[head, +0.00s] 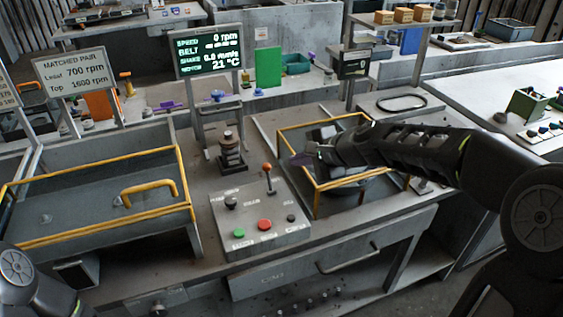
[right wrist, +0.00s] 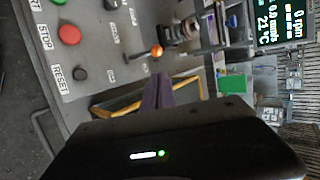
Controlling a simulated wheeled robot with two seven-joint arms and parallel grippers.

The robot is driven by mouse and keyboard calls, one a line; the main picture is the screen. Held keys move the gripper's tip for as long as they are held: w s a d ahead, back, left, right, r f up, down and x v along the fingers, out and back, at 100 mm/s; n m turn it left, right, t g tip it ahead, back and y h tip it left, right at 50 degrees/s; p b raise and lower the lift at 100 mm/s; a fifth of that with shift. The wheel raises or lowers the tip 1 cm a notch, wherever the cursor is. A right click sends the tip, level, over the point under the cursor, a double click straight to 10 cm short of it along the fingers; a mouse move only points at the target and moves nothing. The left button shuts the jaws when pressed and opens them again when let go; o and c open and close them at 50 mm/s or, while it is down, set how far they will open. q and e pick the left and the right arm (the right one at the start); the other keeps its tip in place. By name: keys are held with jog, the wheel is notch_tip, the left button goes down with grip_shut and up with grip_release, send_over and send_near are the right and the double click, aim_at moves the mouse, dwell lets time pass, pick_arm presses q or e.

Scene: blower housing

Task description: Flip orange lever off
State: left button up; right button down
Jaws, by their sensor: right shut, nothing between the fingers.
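The orange lever (head: 268,168) has a ball knob on a thin stem and stands about upright at the back of the grey control box (head: 288,238). Its knob also shows in the right wrist view (right wrist: 156,50), just beyond the fingertips. My right gripper (head: 297,160) is shut and empty, over the yellow-framed bay to the right of the lever. Its purple fingers (right wrist: 158,92) point toward the knob, with a gap visible between. The lever's small labels are too blurred to read. Only part of my left arm shows at the lower left; its gripper is out of view.
The box also carries a green button (head: 239,233), a red button (head: 264,225) and black knobs. A dark stacked metal part (head: 231,150) stands behind it. The display (head: 209,52) reads 0 rpm. Yellow rails (head: 95,165) frame the left bay.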

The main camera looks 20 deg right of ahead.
aim_at(269, 178)
jog(key=x, duration=1)
